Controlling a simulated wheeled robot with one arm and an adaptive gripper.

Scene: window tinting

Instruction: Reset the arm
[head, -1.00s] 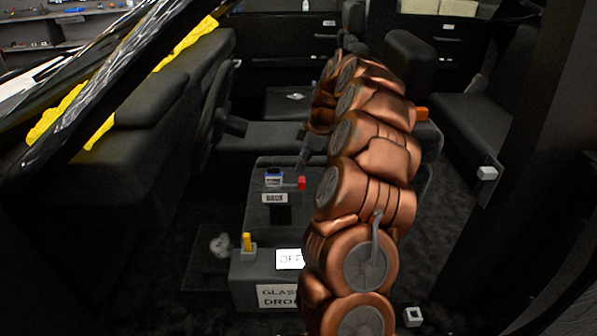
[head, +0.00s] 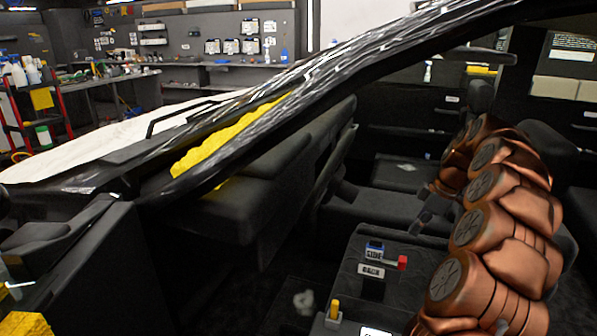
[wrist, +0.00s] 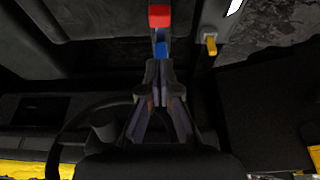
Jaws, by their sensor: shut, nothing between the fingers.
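My copper-coloured arm reaches over the car's centre console at the right of the head view, bent in an arch. My gripper (head: 422,222) is dark and small at its far end, above the console and partly lost against the dark seats. In the wrist view my gripper (wrist: 159,66) points up the picture with its fingers together at the tips and nothing held. A small blue item (wrist: 162,49) and a red block (wrist: 160,15) show just past the tips. I cannot tell the gap between the fingers and the blue item.
The console (head: 345,268) carries the blue item (head: 375,246), the red block (head: 402,263), a "BACK" label and a yellow lever (head: 334,308). The door pillar (head: 330,75) crosses the head view. Dark seats and a steering wheel (wrist: 52,150) surround the gripper. A workbench stands outside.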

